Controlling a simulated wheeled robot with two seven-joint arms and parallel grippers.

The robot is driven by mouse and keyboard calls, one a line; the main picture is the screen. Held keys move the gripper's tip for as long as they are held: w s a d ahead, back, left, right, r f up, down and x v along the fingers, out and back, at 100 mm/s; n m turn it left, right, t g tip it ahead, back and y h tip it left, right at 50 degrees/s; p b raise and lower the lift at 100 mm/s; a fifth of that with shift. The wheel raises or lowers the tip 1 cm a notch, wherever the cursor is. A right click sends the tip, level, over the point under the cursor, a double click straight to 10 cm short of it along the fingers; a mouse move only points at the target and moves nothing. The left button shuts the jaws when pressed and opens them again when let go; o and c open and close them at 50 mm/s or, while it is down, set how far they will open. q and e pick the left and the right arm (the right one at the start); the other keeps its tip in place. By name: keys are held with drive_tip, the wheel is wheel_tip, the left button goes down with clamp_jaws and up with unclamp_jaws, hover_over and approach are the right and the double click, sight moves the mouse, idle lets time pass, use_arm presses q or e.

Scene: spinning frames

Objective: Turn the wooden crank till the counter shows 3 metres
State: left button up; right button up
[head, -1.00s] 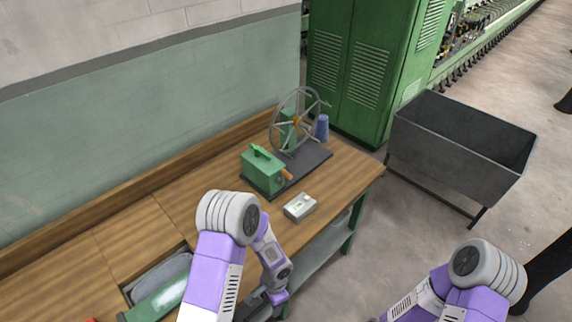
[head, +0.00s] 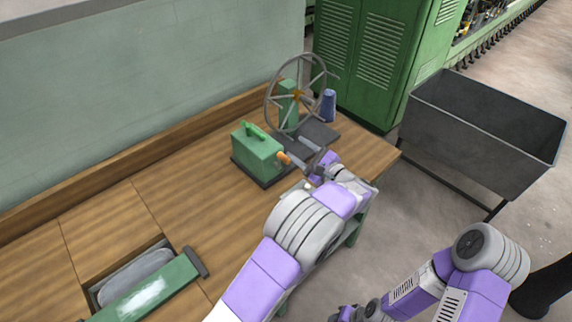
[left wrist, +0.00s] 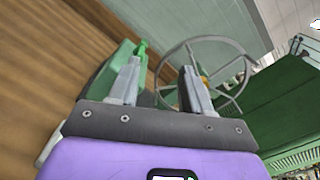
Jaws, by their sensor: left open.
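The wooden crank handle (head: 284,158) sticks out from the front of the green winding box (head: 257,152). The spoked wheel (head: 297,95) stands behind it. My left gripper (head: 301,153) is open, its fingertips close to the handle; I cannot tell whether they touch it. In the left wrist view the open fingers of the left gripper (left wrist: 163,85) point toward the green box (left wrist: 105,82) and the wheel (left wrist: 215,72); the handle cannot be made out there. My left arm mostly hides the small pale box in front, and no reading is legible. My right gripper (head: 345,313) is low at the bottom edge.
A blue yarn cone (head: 328,105) stands beside the wheel. A dark metal bin (head: 480,140) stands right of the bench, and a green cabinet (head: 360,60) behind.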

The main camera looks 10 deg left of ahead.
use_arm(q)
drive_tip(key=b, duration=0.8)
approach(280, 155)
drive_tip(key=w, duration=0.1)
drive_tip(key=x, duration=0.8)
drive_tip(key=shift+a+f, duration=0.25)
drive_tip(key=shift+f, duration=0.15)
drive_tip(key=shift+c, duration=0.5)
drive_tip(key=shift+s, duration=0.1)
clamp_jaws()
